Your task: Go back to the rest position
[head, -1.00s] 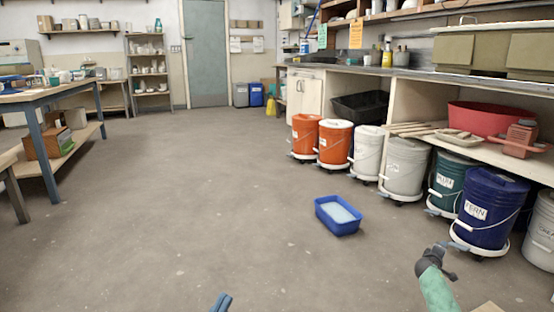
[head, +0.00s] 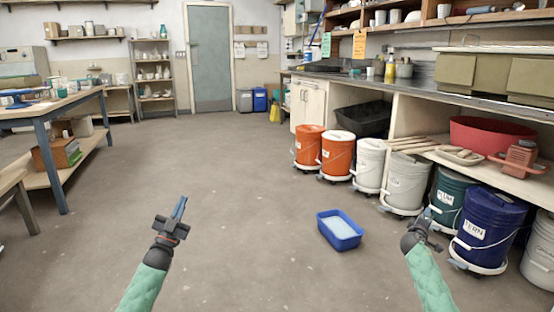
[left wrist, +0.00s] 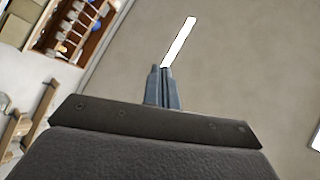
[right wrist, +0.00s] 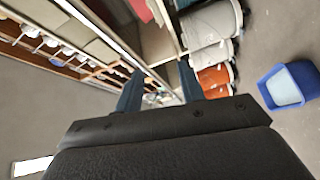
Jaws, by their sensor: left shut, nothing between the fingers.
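My left gripper (head: 180,207) is raised over the open floor at the lower left of the head view. Its blue fingers are together, and the left wrist view shows them (left wrist: 163,88) pressed side by side with nothing held. My right gripper (head: 428,214) is at the lower right of the head view, in front of the green and dark blue buckets as seen from the head. In the right wrist view its two fingers (right wrist: 159,85) stand apart with nothing gripped between them.
A blue tub (head: 339,230) of pale liquid sits on the floor between my arms. Orange, white, grey, green and dark blue buckets (head: 489,232) on dollies line the right counter. A table (head: 50,113) stands at left. The middle floor is clear.

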